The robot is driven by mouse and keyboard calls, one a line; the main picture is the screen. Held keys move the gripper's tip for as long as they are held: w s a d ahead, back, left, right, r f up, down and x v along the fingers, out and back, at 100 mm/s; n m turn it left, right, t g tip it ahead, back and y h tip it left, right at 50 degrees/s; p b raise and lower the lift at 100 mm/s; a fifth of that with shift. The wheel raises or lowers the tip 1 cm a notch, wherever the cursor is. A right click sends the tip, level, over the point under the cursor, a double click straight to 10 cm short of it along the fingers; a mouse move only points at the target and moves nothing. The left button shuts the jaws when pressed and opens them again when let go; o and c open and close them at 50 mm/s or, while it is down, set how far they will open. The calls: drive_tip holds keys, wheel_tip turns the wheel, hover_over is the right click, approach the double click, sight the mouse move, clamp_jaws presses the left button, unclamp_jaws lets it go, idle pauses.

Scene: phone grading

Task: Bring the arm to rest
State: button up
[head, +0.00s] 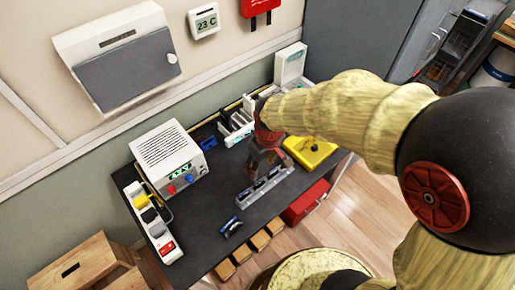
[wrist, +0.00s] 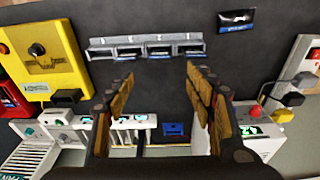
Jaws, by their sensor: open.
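My gripper (head: 262,158) is above the dark workbench (head: 213,231) in the head view, at the end of my outstretched arm, which comes in from the right. In the wrist view my gripper (wrist: 160,76) has its two fingers spread, with nothing between them. The grey slotted rack (wrist: 146,48) lies beyond the fingertips there, and it also shows just below my gripper in the head view (head: 264,187). The phone (wrist: 237,20) lies flat on the bench apart from the rack, also seen in the head view (head: 231,227).
A white power supply (head: 169,160) and a power strip (head: 151,217) stand at the left. A red box (head: 306,203) is at the right edge.

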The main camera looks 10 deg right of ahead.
drive_tip(key=s+d+r+m+t, duration=0.1)
drive_tip(key=s+d+r+m, duration=0.1)
drive_tip(key=s+d+r, duration=0.2)
drive_tip(key=s+d+r+m+t, duration=0.2)
drive_tip(key=s+d+r, duration=0.2)
drive_tip(key=r, duration=0.5)
drive_tip(key=s+d+r+m+t, duration=0.1)
drive_tip(key=s+d+r+m, duration=0.1)
drive_tip(key=s+d+r, duration=0.3)
wheel_tip(320, 180, up, 2)
drive_tip(key=shift+s+r+m+h, duration=0.25)
drive_tip(key=shift+s+m+h, duration=0.05)
drive_tip(key=shift+m+h, duration=0.1)
